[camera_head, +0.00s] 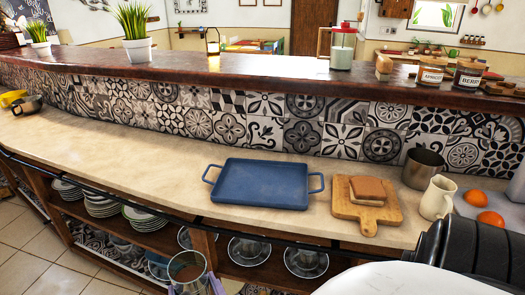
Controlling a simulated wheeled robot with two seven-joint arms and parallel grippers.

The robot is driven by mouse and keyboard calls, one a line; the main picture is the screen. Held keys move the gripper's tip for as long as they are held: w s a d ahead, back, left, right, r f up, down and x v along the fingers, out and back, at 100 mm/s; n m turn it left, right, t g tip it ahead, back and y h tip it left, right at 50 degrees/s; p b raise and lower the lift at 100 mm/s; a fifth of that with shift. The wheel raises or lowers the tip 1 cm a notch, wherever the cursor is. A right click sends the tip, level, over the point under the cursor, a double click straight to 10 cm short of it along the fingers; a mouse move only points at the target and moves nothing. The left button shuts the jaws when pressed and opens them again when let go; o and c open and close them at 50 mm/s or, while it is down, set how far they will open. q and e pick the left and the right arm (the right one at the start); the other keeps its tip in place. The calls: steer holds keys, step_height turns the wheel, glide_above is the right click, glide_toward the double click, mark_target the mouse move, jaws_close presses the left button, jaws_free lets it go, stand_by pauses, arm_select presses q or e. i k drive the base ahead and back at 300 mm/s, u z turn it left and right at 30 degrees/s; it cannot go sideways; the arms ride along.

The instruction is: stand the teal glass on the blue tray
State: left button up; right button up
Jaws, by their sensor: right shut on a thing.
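The blue tray (262,183) lies flat on the counter, empty, with a handle at each end. A see-through glass (187,268), which I take for the teal glass, shows at the bottom edge, left of centre. It is open at the top, close to upright, and in front of the lower shelves, below the counter edge. My right gripper (196,289) is shut on it; only a little of the fingers shows, and the glass's lower part is cut off. My left gripper is not in view.
Right of the tray are a wooden board (345,208) with bread, a metal cup (423,168), a cream jug (438,197) and oranges (490,219).

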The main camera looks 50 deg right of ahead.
mark_target(281, 185)
steer(key=z, duration=0.85)
steer(key=i, duration=0.9)
steer(key=z, duration=0.85)
